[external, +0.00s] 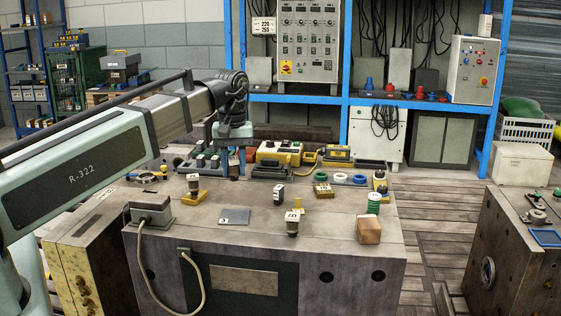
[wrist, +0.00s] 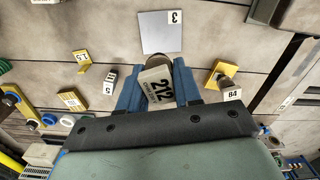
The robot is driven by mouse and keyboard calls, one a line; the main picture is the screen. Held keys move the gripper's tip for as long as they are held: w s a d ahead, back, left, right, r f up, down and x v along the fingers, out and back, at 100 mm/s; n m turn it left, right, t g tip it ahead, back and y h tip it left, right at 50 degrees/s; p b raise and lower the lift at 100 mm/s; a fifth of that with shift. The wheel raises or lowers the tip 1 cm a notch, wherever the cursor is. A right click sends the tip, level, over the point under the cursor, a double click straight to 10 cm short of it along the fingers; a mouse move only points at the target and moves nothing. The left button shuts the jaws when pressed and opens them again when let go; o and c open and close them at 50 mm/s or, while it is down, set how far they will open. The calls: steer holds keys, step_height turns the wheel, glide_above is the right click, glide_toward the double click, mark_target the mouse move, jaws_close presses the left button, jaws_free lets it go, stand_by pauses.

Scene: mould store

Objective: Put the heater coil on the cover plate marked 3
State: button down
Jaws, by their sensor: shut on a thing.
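The cover plate marked 3 (external: 234,216) is a flat grey square lying on the bench top. It also shows in the wrist view (wrist: 165,34), just beyond my fingertips, with nothing on it. My gripper (external: 234,165) is behind the plate in the external view. In the wrist view its blue fingers (wrist: 156,72) are shut on a brownish round piece with a tag reading 212 (wrist: 158,86), which I take for the heater coil. The fingers hide its sides. Its height above the bench is hard to judge.
A similar piece with a yellow base (external: 193,187) stands left of the plate. A black-and-white piece (external: 279,193), another tagged piece (external: 292,223) and a wooden block (external: 369,230) stand to its right. Yellow-and-black boxes (external: 278,154) line the back.

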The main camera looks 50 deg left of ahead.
mark_target(235, 215)
steer(key=m, duration=0.4)
steer(key=shift+s+m, duration=0.15)
steer(key=shift+m, duration=0.25)
steer(key=shift+f, duration=5)
steer(key=c, duration=0.8)
jaws_free()
steer(key=shift+f, duration=0.15)
steer(key=r, duration=1.2)
steer(key=shift+w+r, duration=0.2)
steer(key=shift+o, duration=0.2)
